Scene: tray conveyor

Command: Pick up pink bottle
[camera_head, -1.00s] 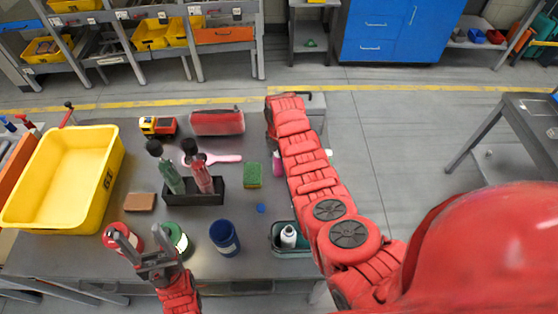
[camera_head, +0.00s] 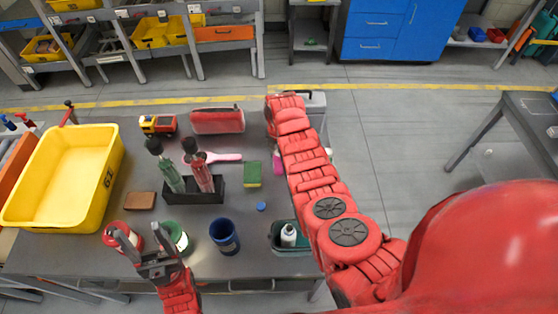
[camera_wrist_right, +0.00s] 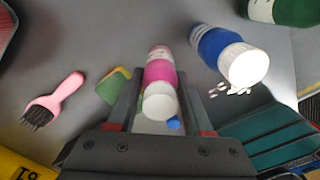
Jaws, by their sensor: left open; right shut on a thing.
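The pink bottle (camera_wrist_right: 160,74) with a white cap stands between the two fingers of my right gripper (camera_wrist_right: 158,90) in the right wrist view. That gripper is shut on it. In the head view only a pink sliver of the bottle (camera_head: 277,160) shows beside my right arm, which hides the right gripper. I cannot tell whether the bottle is clear of the table. My left gripper (camera_head: 142,236) is open and empty at the table's front left, close to a red can (camera_head: 118,229) and a green-topped can (camera_head: 176,235).
A blue and white bottle (camera_wrist_right: 225,53) with white pills beside it is right of the pink one in the wrist view. A dark green tray (camera_wrist_right: 268,137), pink brush (camera_wrist_right: 62,92) and sponge (camera_wrist_right: 114,87) lie nearby. A yellow bin (camera_head: 106,185) sits at the table's left.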

